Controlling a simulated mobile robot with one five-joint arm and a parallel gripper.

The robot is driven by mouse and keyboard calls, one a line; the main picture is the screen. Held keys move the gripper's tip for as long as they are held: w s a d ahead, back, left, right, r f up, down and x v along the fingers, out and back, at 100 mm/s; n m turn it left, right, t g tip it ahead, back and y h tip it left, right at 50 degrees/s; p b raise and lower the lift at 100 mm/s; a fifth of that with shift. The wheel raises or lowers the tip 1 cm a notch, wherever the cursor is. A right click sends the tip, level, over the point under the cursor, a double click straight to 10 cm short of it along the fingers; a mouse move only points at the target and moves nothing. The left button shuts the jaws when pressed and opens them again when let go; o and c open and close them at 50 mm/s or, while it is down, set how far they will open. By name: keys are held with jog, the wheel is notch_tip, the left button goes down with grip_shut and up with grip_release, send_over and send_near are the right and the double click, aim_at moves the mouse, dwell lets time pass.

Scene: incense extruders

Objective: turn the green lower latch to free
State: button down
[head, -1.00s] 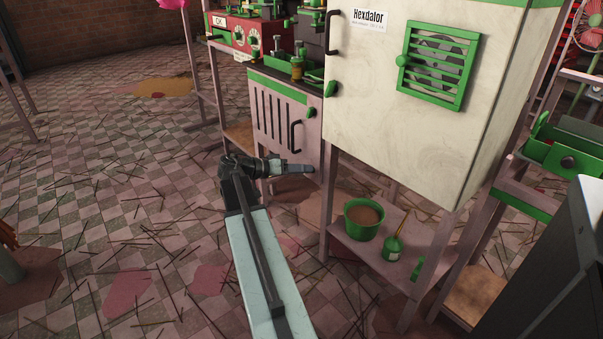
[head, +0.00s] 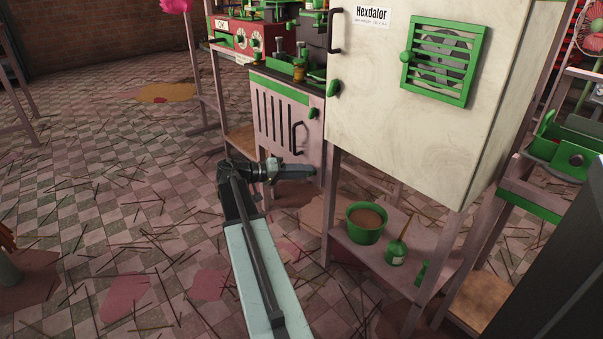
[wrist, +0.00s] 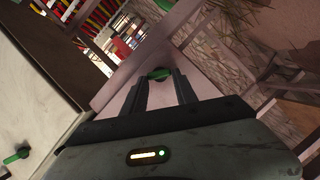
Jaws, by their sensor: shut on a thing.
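The green lower latch (wrist: 159,74) shows in the wrist view on a pale pinkish panel, between the tips of my gripper's two dark fingers. My gripper (wrist: 159,84) is shut on it. In the head view my gripper (head: 314,173) reaches right to the lower right part of the small pinkish cabinet (head: 275,138), and the lower latch is hidden there. A green upper latch (head: 313,113) sits higher on that cabinet, right of its black handle (head: 297,137). The exact angle of the held latch is hard to tell.
The large white Hexdator cabinet (head: 385,120) stands close on the right, with its own green latch (head: 333,88) and a louvred vent (head: 441,62). Below it, a shelf holds a green pot (head: 366,223) and a green bottle (head: 397,251). Open floor with scattered sticks lies left.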

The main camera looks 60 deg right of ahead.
jog(key=shift+w, duration=0.1)
jog(key=c, duration=1)
grip_release()
jog(key=shift+o, duration=0.2)
jog(key=p+v, duration=0.1)
jog(key=v, duration=0.6)
jog(key=shift+w+a+p, duration=0.25)
jog(key=shift+a+p, duration=0.05)
